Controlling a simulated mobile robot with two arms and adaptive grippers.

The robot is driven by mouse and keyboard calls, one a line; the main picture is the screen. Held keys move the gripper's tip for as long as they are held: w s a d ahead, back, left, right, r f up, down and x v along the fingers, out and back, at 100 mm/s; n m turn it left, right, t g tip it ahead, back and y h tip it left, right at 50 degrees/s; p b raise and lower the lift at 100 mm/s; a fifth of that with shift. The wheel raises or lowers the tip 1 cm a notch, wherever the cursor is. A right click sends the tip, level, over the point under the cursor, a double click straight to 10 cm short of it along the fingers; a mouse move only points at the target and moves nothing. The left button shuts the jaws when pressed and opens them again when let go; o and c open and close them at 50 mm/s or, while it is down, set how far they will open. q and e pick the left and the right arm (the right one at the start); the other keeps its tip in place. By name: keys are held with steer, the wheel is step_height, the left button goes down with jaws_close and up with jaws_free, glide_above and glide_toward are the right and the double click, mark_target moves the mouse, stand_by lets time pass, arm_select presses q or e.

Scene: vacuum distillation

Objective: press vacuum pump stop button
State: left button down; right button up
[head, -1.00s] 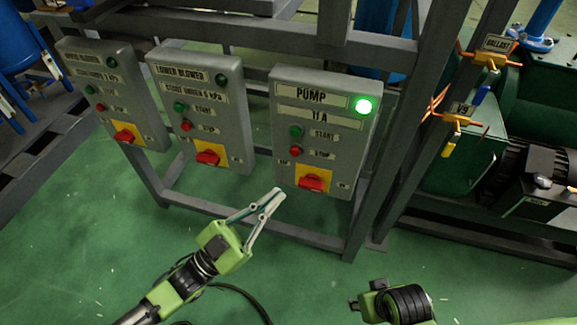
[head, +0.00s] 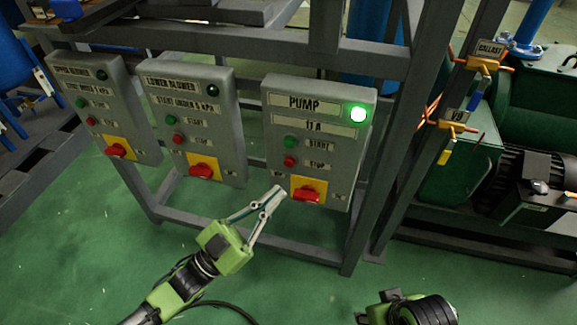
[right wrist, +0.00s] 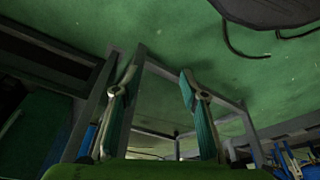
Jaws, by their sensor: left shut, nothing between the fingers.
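The grey pump control box (head: 345,185) hangs on the frame in the head view, with "PUMP" and "11 A" labels. Its lamp (head: 358,114) glows green. The red stop button (head: 290,161) sits below the green start button (head: 290,142), and a red rotary switch (head: 308,191) on a yellow plate is lower. My left gripper (head: 278,192) is shut and empty, its tips in front of the box's lower left, below the stop button in the picture. I cannot tell if they touch the box. My right gripper (right wrist: 156,75) is open and empty in the right wrist view.
The lower blower box (head: 229,150) and another blower box (head: 84,75) hang to the left, their lamps dark. Grey frame bars (head: 270,240) run below the boxes. Green machinery with valves (head: 452,127) stands right.

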mark_target(290, 162)
arm_select(q)
steer(key=shift+w+d+b, duration=0.25)
steer(key=shift+w+b, duration=0.1)
steer(key=shift+w, duration=0.45)
steer(key=shift+w+d+b, duration=0.3)
steer(key=shift+w, duration=0.5)
steer(key=shift+w+d+b, duration=0.25)
steer(key=shift+w+b, duration=0.1)
steer(key=shift+w, duration=0.45)
arm_select(e)
steer(key=shift+s, duration=0.25)
arm_select(q)
steer(key=shift+w, duration=0.1)
arm_select(e)
steer(key=shift+f, duration=0.1)
arm_select(q)
steer(key=shift+w+d, duration=0.1)
steer(key=shift+w, duration=0.2)
arm_select(e)
steer(key=shift+w, duration=0.1)
